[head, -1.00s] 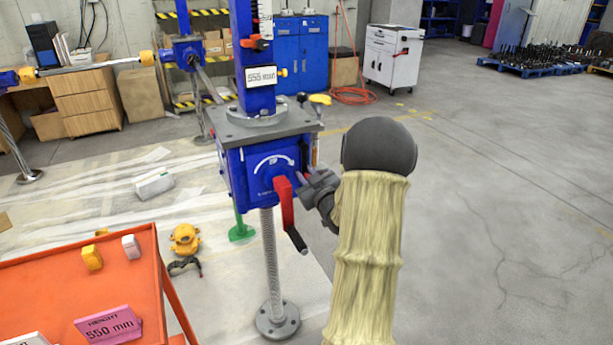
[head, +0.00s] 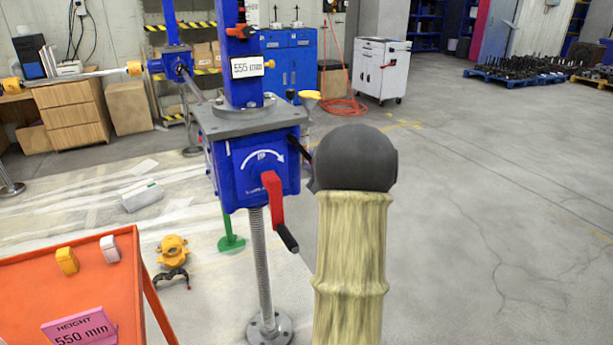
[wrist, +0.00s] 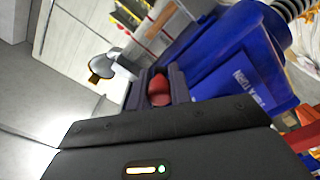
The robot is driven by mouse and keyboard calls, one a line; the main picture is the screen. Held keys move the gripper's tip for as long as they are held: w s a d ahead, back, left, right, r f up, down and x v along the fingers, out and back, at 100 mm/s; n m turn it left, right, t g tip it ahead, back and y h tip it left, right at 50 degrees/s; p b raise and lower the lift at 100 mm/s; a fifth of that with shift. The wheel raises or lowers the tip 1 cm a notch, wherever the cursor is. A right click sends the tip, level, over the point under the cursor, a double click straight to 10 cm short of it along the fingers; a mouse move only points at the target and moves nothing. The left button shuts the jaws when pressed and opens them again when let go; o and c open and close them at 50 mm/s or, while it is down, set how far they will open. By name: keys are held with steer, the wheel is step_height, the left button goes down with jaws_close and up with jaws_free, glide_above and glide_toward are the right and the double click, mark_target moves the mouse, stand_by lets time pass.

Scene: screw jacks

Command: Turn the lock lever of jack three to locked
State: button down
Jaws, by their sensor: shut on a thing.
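The jack is a blue gearbox (head: 257,168) with a grey top plate, a screw below and a tag (head: 247,67) reading 555 mm. No jack number is readable. A red crank (head: 274,200) with a black grip hangs on its front. My gripper (wrist: 158,88) is beside the blue housing (wrist: 230,75) in the wrist view, its fingers shut on a red piece (wrist: 159,90), apparently the lock lever. Most of that piece is hidden between the fingers. In the head view my arm's dark joint covers the gripper at the box's right side.
An orange table (head: 75,283) with a pink 550 mm sign (head: 80,328) stands at front left. A yellow part (head: 172,251) lies on the floor by the jack. A yellow-topped piece (head: 309,97) rises behind the box. Floor to the right is clear.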

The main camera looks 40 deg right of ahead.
steer(key=d+r+n+b, duration=0.3)
steer(key=r+n+b, duration=0.3)
steer(key=n, duration=0.4)
steer(key=shift+s+r+n+b, duration=0.2)
steer(key=shift+s+n+b, duration=0.1)
steer(key=shift+s+n, duration=0.1)
steer(key=shift+d, duration=0.1)
steer(key=c, duration=1.3)
jaws_free()
steer(key=shift+r, duration=0.1)
